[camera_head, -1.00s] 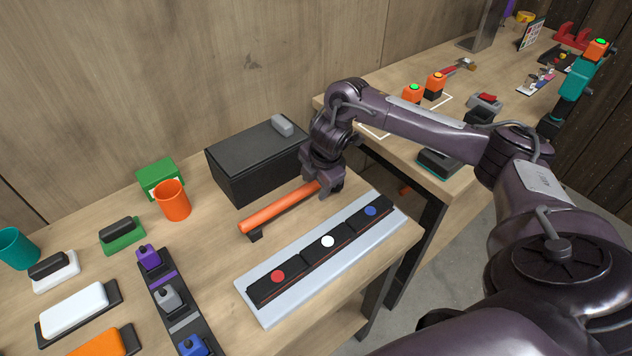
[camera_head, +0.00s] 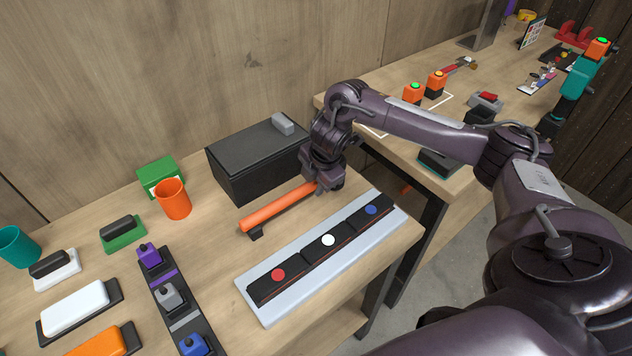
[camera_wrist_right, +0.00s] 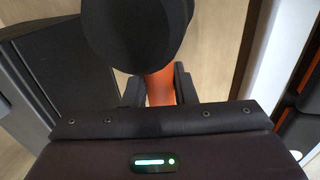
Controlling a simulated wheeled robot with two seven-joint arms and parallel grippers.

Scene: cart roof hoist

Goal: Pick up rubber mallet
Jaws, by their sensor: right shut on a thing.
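The rubber mallet shows as a long orange handle (camera_head: 275,209) lying on the near table, between the black box and the grey panel. A small black piece sits under its left end. My right gripper (camera_head: 324,186) is low over the table at the handle's right end, shut on it. In the right wrist view the orange handle (camera_wrist_right: 160,88) runs between the two dark fingers (camera_wrist_right: 159,92). A large dark rounded shape covers the top of that view; I cannot tell whether it is the mallet's head. My left gripper is out of view.
A black box (camera_head: 245,176) with a grey block on top stands behind the handle. A grey panel (camera_head: 262,313) with three black modules lies in front. An orange cup (camera_head: 173,200) and a green box (camera_head: 160,171) stand left. A second table is beyond.

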